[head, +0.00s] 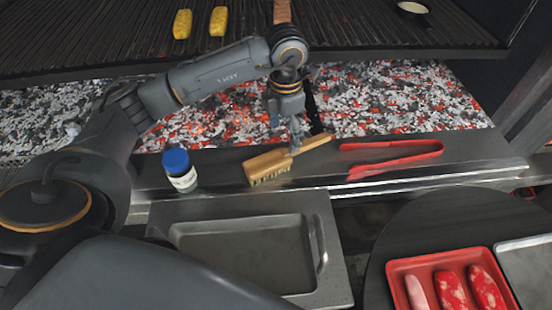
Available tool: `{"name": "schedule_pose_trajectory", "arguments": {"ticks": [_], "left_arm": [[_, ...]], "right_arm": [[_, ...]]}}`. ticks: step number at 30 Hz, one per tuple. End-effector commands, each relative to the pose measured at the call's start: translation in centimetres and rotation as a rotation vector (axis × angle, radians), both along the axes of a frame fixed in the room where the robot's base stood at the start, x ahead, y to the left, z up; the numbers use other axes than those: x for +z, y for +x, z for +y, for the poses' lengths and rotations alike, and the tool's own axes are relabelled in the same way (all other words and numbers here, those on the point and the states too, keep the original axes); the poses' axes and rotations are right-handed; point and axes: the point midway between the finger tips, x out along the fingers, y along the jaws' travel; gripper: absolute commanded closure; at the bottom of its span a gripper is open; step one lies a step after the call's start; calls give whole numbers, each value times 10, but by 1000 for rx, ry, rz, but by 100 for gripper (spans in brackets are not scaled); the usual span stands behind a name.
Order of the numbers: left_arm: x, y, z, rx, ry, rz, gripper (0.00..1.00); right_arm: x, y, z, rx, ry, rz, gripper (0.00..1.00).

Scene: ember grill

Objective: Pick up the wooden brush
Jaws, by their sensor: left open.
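The wooden brush (266,166) lies on the dark ledge in front of the embers. Its bristled head is at the left and its handle (314,143) points up to the right. My left gripper (295,146) points down at the brush, close to where the head meets the handle. It is open, and its fingertips overlap the brush in the picture; I cannot tell whether they touch it. My right gripper is not in view.
A jar with a blue lid (179,171) stands left of the brush. Red tongs (392,156) lie to its right. A metal tray (170,232) is in front. A red tray (396,270) holds meat at lower right. Glowing embers (400,95) and a grill grate (120,35) lie behind.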

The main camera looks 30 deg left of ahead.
Motion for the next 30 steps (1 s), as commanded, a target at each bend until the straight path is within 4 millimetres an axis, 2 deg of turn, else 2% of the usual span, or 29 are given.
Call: {"name": "schedule_pose_trajectory", "arguments": {"ticks": [3, 6, 14, 18, 21, 30], "left_arm": [[-23, -1, 0, -1, 0, 6, 23], [-36, -1, -1, 0, -1, 3, 23], [-56, 0, -1, -2, -1, 5, 23], [-77, 2, -1, -1, 0, 4, 23], [-91, 3, -1, -1, -2, 3, 23], [-98, 3, -1, -1, -1, 0, 23]], "right_arm": [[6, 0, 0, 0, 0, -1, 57], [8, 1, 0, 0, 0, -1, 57], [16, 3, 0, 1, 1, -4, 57], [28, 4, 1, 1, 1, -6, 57], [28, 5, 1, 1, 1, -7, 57], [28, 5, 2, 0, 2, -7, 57]]}}
